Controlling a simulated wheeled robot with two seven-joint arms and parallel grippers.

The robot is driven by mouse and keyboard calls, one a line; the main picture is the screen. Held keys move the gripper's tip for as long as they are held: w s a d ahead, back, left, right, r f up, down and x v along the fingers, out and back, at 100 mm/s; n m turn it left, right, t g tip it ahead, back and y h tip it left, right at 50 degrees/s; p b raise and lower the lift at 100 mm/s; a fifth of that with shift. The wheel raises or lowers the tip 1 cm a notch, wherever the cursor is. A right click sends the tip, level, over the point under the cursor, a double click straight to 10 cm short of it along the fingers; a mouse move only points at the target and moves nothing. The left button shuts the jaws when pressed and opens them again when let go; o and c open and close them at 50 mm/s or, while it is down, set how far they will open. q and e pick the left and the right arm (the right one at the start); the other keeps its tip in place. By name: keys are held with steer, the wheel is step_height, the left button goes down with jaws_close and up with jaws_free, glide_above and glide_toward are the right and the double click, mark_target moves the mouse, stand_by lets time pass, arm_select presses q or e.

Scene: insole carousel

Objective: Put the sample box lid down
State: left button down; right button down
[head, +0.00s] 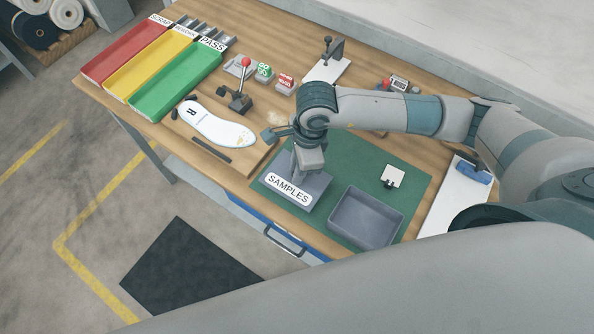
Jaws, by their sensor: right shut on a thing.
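The grey sample box lid (288,189) carries a white SAMPLES label on its near side. It is at the left part of the green mat (335,160), to the left of the box. My right gripper (303,174) points down over the lid and is shut on its top. I cannot tell whether the lid touches the mat or hangs just above it. The open grey sample box (366,217) stands on the mat to the right of the lid, and its inside looks empty. My left gripper is not in view.
A white insole (217,126) lies on a board left of the mat. Red, yellow and green trays (175,82) are at the far left. A lever press (238,98) and red and green blocks stand behind. A small white square (392,176) and a clipboard (452,195) are to the right.

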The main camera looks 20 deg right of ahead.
steer(key=shift+f+p, duration=0.45)
steer(key=shift+f, duration=0.65)
steer(key=shift+f+b, duration=0.25)
steer(key=shift+b, duration=0.05)
steer(key=c, duration=1.6)
jaws_free()
steer(key=shift+r, duration=0.1)
steer(key=shift+c, duration=0.2)
steer(key=shift+r+p, duration=0.2)
steer(key=shift+p, duration=0.1)
